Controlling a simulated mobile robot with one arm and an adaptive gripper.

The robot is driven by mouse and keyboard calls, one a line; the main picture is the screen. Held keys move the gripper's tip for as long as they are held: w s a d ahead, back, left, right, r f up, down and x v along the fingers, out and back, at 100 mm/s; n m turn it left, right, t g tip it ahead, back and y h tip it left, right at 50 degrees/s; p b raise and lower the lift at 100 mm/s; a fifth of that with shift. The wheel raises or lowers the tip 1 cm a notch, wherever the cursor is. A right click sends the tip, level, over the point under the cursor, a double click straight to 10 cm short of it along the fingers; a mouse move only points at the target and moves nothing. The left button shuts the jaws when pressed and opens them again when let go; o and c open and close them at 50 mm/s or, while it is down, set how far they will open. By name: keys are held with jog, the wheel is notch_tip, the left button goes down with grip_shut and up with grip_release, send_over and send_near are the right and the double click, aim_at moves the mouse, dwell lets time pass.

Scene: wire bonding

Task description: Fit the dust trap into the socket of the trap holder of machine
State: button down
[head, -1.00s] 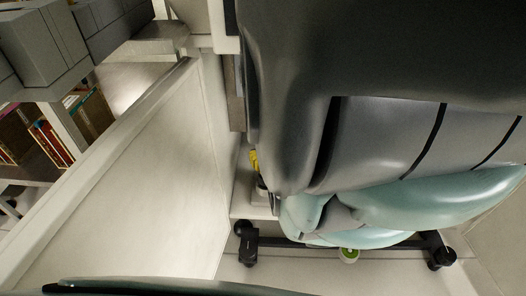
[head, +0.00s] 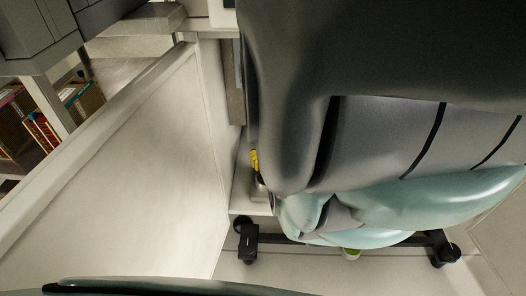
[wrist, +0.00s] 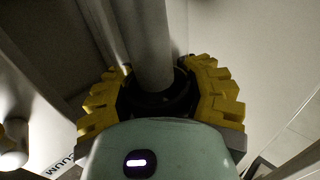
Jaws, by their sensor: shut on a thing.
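My gripper (wrist: 158,88) shows its yellow ridged fingers in the wrist view, one on each side of a dark round collar with a grey cylinder rising from it. It is shut on this piece, which I take to be the dust trap (wrist: 150,45). In the head view only a small yellow bit of my gripper (head: 254,160) shows past my arm. A small metallic piece just below it may be part of the dust trap. I cannot pick out the trap holder or its socket in either view.
A pale wall panel (head: 130,170) slopes across the left of the head view. Beyond it stand shelves with coloured books (head: 40,130). In the wrist view, partial dark lettering (wrist: 66,160) and a white rounded part (wrist: 12,146) lie at the lower left.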

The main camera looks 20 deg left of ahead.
jog(key=shift+f+b, duration=0.45)
jog(key=shift+f, duration=0.1)
jog(key=shift+c, duration=1.2)
grip_release()
jog(key=shift+d, duration=0.1)
jog(key=shift+s+d+f, duration=0.1)
jog(key=shift+s+d, duration=0.2)
jog(key=shift+d, duration=0.15)
jog(key=v, duration=1)
jog(key=shift+s+d, duration=0.2)
jog(key=shift+d, duration=0.1)
